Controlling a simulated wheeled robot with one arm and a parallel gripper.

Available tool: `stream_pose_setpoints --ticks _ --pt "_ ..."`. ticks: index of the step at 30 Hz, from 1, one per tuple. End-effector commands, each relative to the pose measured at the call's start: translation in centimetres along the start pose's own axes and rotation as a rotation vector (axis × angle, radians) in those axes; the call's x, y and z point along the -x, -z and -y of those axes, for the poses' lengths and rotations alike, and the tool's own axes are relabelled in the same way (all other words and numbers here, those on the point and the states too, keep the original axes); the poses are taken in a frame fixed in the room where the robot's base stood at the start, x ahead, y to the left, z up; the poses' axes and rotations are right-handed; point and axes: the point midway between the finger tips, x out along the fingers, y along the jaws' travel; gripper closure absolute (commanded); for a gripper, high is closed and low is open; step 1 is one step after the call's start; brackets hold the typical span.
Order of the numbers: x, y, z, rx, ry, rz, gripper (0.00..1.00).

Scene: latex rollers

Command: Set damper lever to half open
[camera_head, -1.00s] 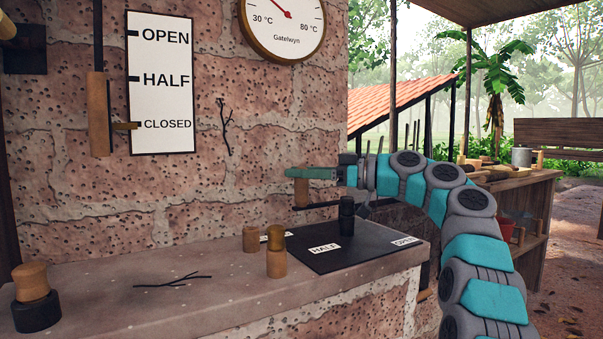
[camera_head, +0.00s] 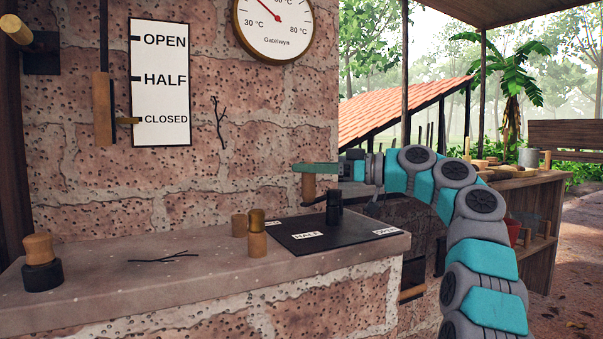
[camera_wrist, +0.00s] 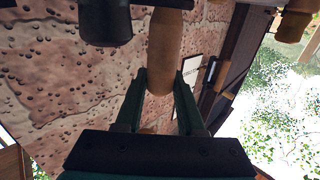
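The lever's wooden handle (camera_head: 308,188) stands upright on a dark bar reaching left from a black post (camera_head: 334,207) on a black plate (camera_head: 355,237). The HALF label (camera_head: 306,235) is at the plate's front, OPEN (camera_head: 387,231) at its right; a third label at the back left is mostly hidden. The handle is left of the post; its exact angle is hard to tell. In the wrist view, the handle (camera_wrist: 165,50) is between the fingers (camera_wrist: 162,85).
A wall board (camera_head: 160,100) reads OPEN, HALF, CLOSED; a wooden pointer (camera_head: 127,120) beside it is at CLOSED. A twig (camera_head: 165,257) and a black-based knob (camera_head: 41,265) are farther left on the ledge.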

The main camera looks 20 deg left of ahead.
Motion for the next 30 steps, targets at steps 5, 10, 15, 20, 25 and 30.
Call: stream_pose_setpoints --ticks 5,10,15,20,25,30 --pt "1.1 -0.2 0.3 -0.001 0.001 0.002 1.00" --pt "1.6 -0.2 0.4 -0.001 0.001 0.002 1.00" --pt "1.9 -0.1 0.4 -0.001 0.001 0.002 1.00" --pt "1.9 -0.1 0.4 -0.001 0.001 0.002 1.00" --pt "1.9 -0.1 0.4 -0.001 0.001 0.002 1.00" --pt "1.9 -0.1 0.4 0.000 0.001 0.002 0.47"
